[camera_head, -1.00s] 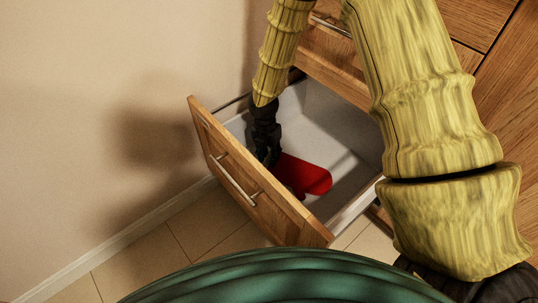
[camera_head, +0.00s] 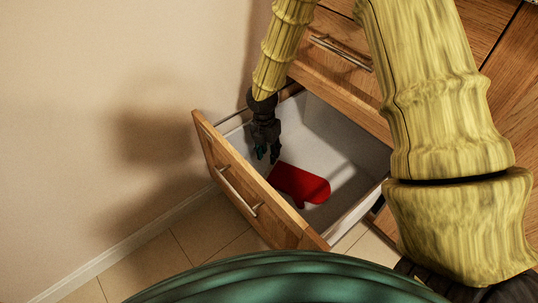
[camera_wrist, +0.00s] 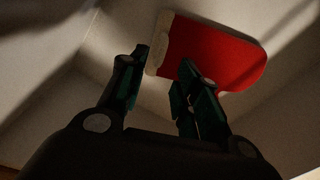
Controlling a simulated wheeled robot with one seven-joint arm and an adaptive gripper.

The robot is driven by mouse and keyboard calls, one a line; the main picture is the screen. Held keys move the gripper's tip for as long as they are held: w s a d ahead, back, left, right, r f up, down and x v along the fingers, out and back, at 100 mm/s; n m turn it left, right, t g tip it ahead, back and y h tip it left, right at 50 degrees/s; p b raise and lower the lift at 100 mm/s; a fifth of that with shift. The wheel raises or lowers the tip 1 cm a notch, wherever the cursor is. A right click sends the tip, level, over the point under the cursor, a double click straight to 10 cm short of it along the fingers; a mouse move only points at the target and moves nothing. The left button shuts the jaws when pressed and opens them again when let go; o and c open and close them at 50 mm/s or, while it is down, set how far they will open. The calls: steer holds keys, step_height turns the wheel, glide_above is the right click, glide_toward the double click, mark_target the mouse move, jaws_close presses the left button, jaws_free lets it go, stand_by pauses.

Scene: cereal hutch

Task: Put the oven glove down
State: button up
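The red oven glove (camera_head: 302,186) lies in the open wooden drawer (camera_head: 335,128), on its pale floor close to the front panel. In the wrist view the glove (camera_wrist: 215,52) shows red with a pale cuff, beyond the fingertips. My gripper (camera_head: 267,156) is above the left part of the drawer, up and left of the glove. In the wrist view my gripper's two fingers (camera_wrist: 163,72) are apart with nothing held between them.
The drawer's front panel (camera_head: 235,185) has a metal handle (camera_head: 238,192). A beige wall (camera_head: 80,110) is to the left, with floor tiles (camera_head: 150,265) below. A closed drawer with a handle (camera_head: 340,52) is above. The right part of the open drawer is clear.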

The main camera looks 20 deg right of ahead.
step_height(320, 180, up, 5)
steer(key=shift+w+a+r+p, duration=0.1)
steer(key=shift+w+p, duration=0.05)
steer(key=shift+p, duration=0.95)
stand_by(0.3)
